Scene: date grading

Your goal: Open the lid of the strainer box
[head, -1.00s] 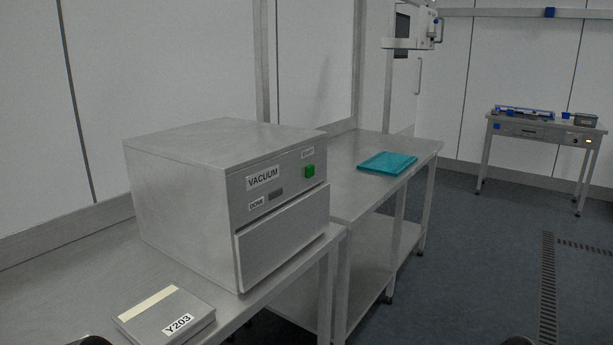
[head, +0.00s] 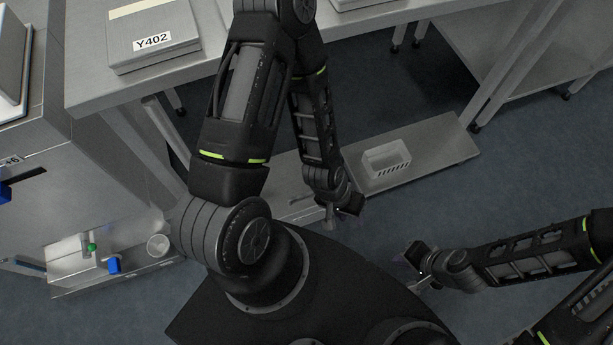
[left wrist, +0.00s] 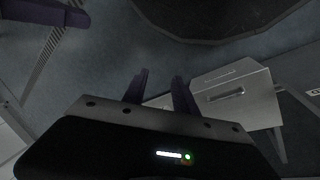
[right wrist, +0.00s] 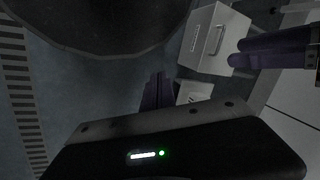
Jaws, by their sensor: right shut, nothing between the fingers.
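No thing I can surely name as the strainer box shows. A flat grey lidded box labelled Y402 (head: 153,35) lies shut on the steel table at the upper left of the head view. My left gripper (head: 331,216) hangs low in the middle of the head view, beyond the table's front edge and apart from the box. Its fingers stand apart and empty in the left wrist view (left wrist: 160,88). My right gripper (head: 424,277) is at the lower right over the floor. Its fingers are together and empty in the right wrist view (right wrist: 159,90).
A white slotted basket (head: 387,160) sits on the low shelf (head: 440,146). At the lower left are a steel unit with a green knob (head: 91,247), a blue part (head: 114,264) and a white cup (head: 158,245). A grey box with a handle (left wrist: 240,98) shows in the left wrist view.

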